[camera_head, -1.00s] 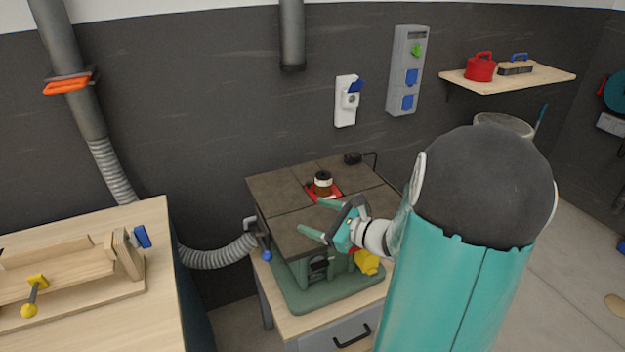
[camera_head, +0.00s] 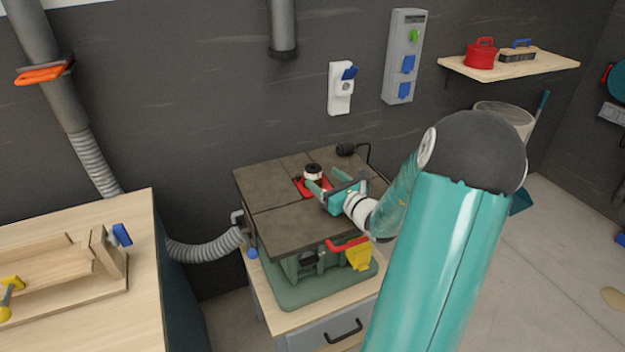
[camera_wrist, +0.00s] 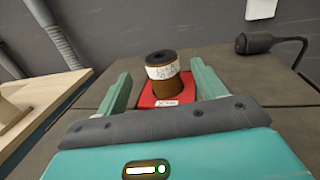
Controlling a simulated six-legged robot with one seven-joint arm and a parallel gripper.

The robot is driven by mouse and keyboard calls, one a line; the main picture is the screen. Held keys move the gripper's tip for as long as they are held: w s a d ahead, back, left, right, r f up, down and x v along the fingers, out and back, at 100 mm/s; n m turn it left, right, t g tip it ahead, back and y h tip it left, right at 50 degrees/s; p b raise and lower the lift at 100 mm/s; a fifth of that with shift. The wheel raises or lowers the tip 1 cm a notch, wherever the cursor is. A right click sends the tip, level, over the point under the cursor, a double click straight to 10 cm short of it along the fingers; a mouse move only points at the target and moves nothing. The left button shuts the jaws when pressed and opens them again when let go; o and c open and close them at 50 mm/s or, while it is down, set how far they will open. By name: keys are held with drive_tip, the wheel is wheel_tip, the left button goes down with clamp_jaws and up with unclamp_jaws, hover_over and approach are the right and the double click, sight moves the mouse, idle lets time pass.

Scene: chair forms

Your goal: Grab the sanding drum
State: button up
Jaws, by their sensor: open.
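The sanding drum (camera_head: 312,173) stands upright on a red plate (camera_head: 303,189) set in the dark top of the green machine. In the wrist view the drum (camera_wrist: 163,72) is a brown cylinder with a white printed band and a black top. My gripper (camera_head: 322,187) is open just above the machine top, on the near right side of the drum. In the wrist view my gripper (camera_wrist: 165,88) has one finger on each side of the drum's line, and the drum stands ahead, between or just beyond the fingertips. I cannot tell whether either finger touches it.
The machine top (camera_head: 275,225) is otherwise mostly clear. A black plug with a cable (camera_head: 346,150) lies at its back edge. A wooden workbench (camera_head: 140,270) with a wooden jig stands at the left. A grey hose (camera_head: 205,250) runs to the machine. The wall is close behind.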

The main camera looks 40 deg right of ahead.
sight(318, 172)
drive_tip(key=shift+w+r, duration=0.1)
drive_tip(key=shift+w, duration=0.35)
drive_tip(key=w, duration=0.5)
drive_tip(key=shift+w+d, duration=0.15)
drive_tip(key=shift+d, duration=0.2)
drive_tip(key=c, duration=1.1)
